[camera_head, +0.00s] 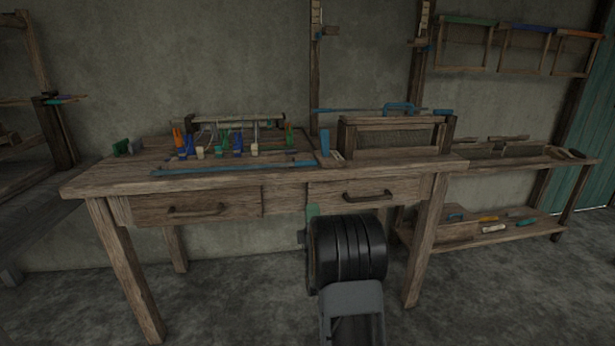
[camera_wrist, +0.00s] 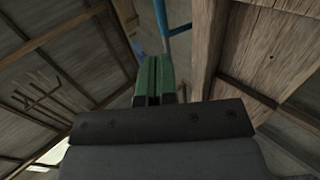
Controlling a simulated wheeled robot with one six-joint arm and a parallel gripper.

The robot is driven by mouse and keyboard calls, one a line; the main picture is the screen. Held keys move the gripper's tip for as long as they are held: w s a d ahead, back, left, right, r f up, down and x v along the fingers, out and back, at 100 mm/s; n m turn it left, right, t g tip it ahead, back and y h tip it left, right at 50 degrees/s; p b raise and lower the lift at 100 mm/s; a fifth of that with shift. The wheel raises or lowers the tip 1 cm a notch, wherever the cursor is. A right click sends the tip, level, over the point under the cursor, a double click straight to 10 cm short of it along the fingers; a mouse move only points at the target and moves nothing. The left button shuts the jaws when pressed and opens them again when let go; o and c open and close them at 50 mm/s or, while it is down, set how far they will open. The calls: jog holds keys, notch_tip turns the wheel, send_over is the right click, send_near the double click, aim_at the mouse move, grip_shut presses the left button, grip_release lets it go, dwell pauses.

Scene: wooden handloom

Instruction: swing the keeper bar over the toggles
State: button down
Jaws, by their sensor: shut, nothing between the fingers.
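A long blue bar (camera_head: 235,168), which looks like the keeper bar, lies along the front of the wooden bench top. Behind it stands a row of small upright levers in orange, blue, white and green, apparently the toggles (camera_head: 238,144). The bar lies in front of them, not across them. My gripper (camera_head: 312,210) is below the bench's front edge, near the right drawer, mostly hidden by my black wrist. In the wrist view its green fingers (camera_wrist: 154,75) are together and empty. A blue rod (camera_wrist: 180,29) shows just beyond their tips; I cannot tell which part it is.
The bench top (camera_head: 110,180) overhangs two drawers with dark handles (camera_head: 195,210). A short upright blue piece (camera_head: 325,143) and a wooden frame (camera_head: 395,135) with a blue tool on top stand to the right. Floor in front is clear.

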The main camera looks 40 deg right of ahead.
jog(key=b+x, duration=0.1)
jog(key=x, duration=0.9)
jog(key=shift+w+d+r+b, duration=0.1)
jog(key=shift+w+r+b, duration=0.1)
jog(key=shift+w+b, duration=0.1)
jog(key=shift+s+r, duration=0.1)
